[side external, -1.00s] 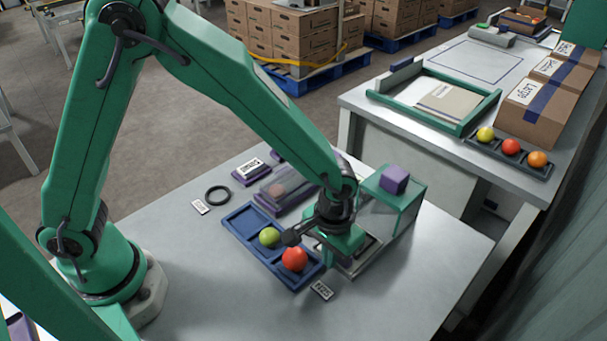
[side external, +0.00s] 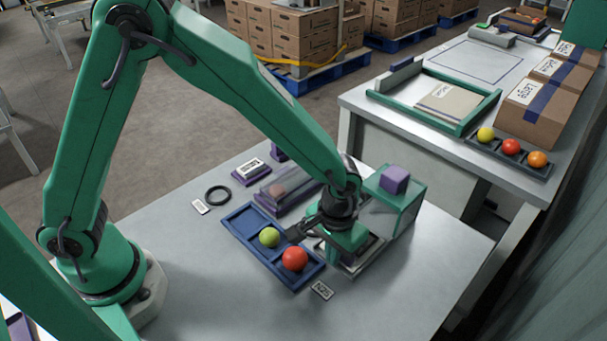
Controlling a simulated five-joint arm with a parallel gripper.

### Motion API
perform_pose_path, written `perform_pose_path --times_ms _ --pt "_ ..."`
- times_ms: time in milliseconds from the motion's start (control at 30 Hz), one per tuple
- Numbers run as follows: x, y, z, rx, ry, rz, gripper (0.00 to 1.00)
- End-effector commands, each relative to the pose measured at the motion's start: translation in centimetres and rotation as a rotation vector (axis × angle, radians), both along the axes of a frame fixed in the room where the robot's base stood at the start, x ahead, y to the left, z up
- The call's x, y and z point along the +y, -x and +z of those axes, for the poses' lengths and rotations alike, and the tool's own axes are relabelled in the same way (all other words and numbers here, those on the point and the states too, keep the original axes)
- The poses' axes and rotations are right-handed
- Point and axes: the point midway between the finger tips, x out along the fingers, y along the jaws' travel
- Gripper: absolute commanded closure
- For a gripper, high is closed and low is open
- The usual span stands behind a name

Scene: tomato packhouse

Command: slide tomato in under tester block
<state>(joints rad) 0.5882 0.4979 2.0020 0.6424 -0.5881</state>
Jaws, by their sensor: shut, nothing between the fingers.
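A red tomato (side external: 294,259) and a yellow-green tomato (side external: 269,237) sit in the blue tray (side external: 238,222) on the grey table. A purple block (side external: 394,179) rests on top of a green-framed stand (side external: 408,206) with a clear side, right of the tray. My gripper (side external: 343,242) is low over a grey metal plate (side external: 374,252), between the tray and the stand. It is shut and empty, apart from both tomatoes. Its fingertips are mostly hidden behind its green body. No tomato shows under the purple block.
Behind the tray, a clear cover on a purple base (side external: 265,203) holds a reddish thing. A black ring (side external: 217,195) and small label cards lie nearby. The table front is clear. A second table has boxes and a dark fruit tray (side external: 541,172).

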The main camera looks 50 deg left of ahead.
Motion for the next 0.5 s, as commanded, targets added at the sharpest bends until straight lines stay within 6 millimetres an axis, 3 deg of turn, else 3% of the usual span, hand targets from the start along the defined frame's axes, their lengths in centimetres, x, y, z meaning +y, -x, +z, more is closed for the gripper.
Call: perform_pose_path --times_ms 500 --pt "0.0 -1.2 0.0 -0.002 0.001 0.001 1.0"
